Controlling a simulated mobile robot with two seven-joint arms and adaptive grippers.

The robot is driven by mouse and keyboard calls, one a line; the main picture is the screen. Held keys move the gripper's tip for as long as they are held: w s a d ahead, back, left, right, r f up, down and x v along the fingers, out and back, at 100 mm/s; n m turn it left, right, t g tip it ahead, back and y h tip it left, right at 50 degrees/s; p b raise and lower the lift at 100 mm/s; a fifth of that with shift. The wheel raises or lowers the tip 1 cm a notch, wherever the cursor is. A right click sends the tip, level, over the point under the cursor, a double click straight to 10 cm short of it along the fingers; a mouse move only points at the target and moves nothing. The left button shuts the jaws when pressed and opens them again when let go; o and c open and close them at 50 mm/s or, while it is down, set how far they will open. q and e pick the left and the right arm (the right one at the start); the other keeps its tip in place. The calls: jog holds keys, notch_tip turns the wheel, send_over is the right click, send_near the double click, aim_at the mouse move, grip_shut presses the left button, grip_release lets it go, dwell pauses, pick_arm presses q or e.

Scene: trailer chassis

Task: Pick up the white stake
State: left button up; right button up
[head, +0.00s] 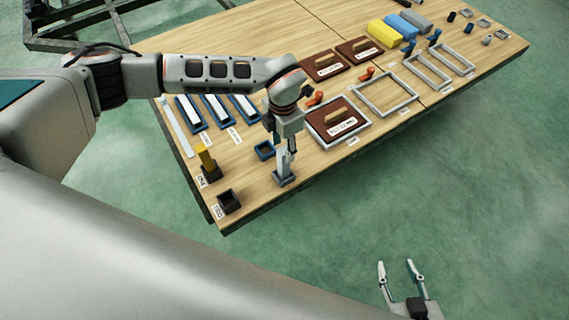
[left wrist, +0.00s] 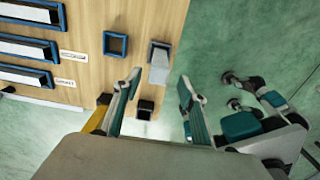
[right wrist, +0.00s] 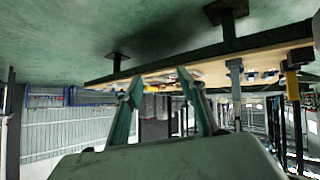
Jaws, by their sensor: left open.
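The white stake (head: 284,164) stands upright in a grey-blue socket (head: 284,179) near the front edge of the wooden table. In the left wrist view the white stake (left wrist: 159,66) lies between the lines of the two fingers, beyond their tips. My left gripper (head: 288,146) points down just above the stake and hides part of its top; its fingers are apart in the left wrist view (left wrist: 160,80). I cannot tell whether they touch the stake. My right gripper (head: 398,266) is open and empty over the floor, away from the table.
An empty blue socket (head: 264,151) stands just left of the stake. A yellow stake (head: 206,158) and an empty black socket (head: 229,200) are further left. A framed brown block (head: 336,120) lies to the right. Green floor is free before the table.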

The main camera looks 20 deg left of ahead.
aim_at(283, 151)
pick_arm(q)
notch_tip(283, 151, down, 4)
jog(key=shift+r+b, duration=0.25)
jog(key=shift+b, duration=0.2)
jog(key=shift+w+f, duration=0.15)
jog(key=shift+f, duration=0.1)
jog(key=shift+r, duration=0.15)
jog(key=shift+c, duration=1.1)
grip_shut()
pick_arm(e)
jog(key=shift+w+a+r, duration=0.1)
jog(key=shift+w+r, duration=0.15)
jog(key=shift+w, duration=0.25)
